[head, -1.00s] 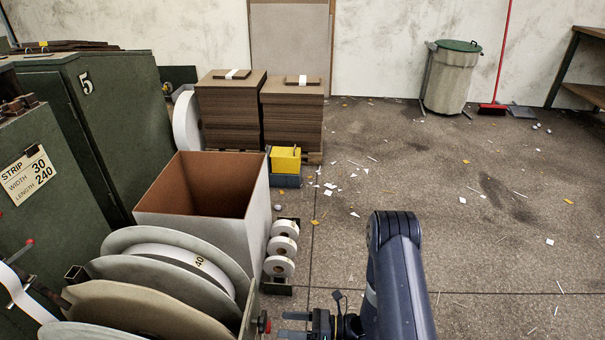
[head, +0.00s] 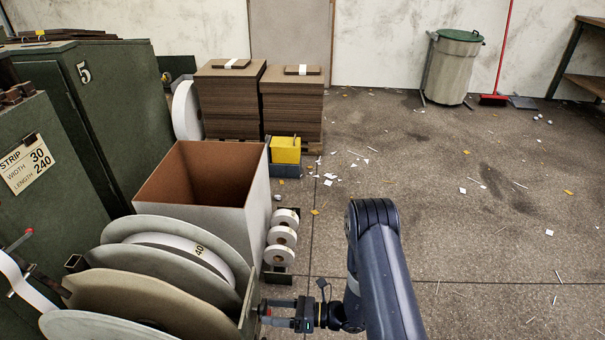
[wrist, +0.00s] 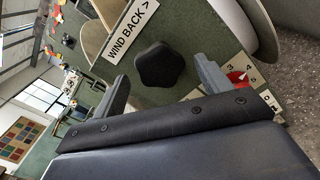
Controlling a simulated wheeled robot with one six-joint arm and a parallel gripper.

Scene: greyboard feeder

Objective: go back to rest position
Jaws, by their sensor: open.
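My gripper (head: 264,311) is at the bottom middle of the head view, beside the right end of the reel rack, with its fingers pointing left. It is open and empty. In the wrist view my gripper (wrist: 160,88) shows its two fingers apart, with a black knob (wrist: 161,65) between them in the picture. I cannot tell whether the fingers touch the knob. A white label reading "WIND BACK" (wrist: 133,28) is above the knob. My dark arm (head: 384,275) is bent at the lower right of the head view.
Large grey reels (head: 180,245) stand at the lower left. An open box (head: 240,215) and small white rolls (head: 283,236) stand behind them. Board stacks (head: 292,110), a yellow bin (head: 286,150) and a trash can (head: 455,75) are farther back. The floor (head: 480,240) at right is open, with scraps.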

